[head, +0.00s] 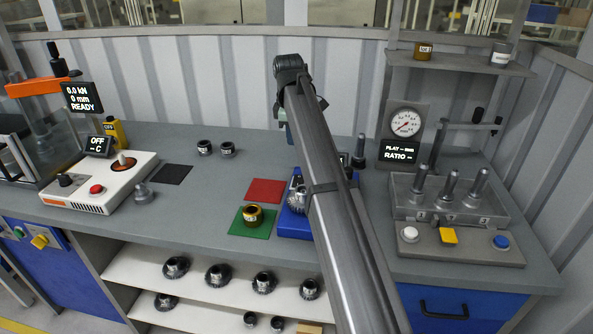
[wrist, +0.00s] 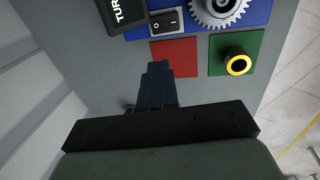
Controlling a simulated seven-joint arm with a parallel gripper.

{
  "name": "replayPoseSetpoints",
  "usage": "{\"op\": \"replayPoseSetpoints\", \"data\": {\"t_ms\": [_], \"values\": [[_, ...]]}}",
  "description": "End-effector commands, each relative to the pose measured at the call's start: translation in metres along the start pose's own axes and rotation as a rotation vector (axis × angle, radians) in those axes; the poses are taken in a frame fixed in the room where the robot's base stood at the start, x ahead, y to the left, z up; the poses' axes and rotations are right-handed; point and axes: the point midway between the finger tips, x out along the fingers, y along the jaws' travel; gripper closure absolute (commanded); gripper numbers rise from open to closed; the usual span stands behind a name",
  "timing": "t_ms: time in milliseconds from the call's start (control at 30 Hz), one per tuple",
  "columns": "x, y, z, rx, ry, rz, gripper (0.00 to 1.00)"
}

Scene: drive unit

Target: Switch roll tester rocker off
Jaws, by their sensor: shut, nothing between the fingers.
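The roll tester is a blue unit (head: 292,228) near the middle of the bench, partly hidden behind my arm in the head view. In the wrist view its blue top (wrist: 138,33) carries a black rocker (wrist: 166,20) marked O and I. I cannot tell which side is pressed. A grey gear (wrist: 218,8) sits beside the rocker, and a dark display reading "TUR" (wrist: 122,10) is cut off at the top edge. My gripper (wrist: 158,66) is shut and empty, its tips over the red mat's left part and apart from the rocker.
A red mat (head: 265,190) and a green mat (head: 240,228) lie left of the tester. A brass-coloured ring part (head: 253,216) stands on the green mat. A white heater unit (head: 115,190) is at left, a gauge fixture (head: 450,215) at right.

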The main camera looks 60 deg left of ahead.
Motion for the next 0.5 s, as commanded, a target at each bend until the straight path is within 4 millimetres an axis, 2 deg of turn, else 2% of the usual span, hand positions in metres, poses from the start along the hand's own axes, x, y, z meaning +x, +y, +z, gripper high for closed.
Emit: {"op": "replayPoseSetpoints", "data": {"t_ms": [133, 500], "values": [[-0.0017, 0.0031, 0.0086, -0.005, 0.006, -0.008, 1.00], [-0.0008, 0.0029, 0.0087, -0.005, 0.006, -0.008, 1.00]]}}
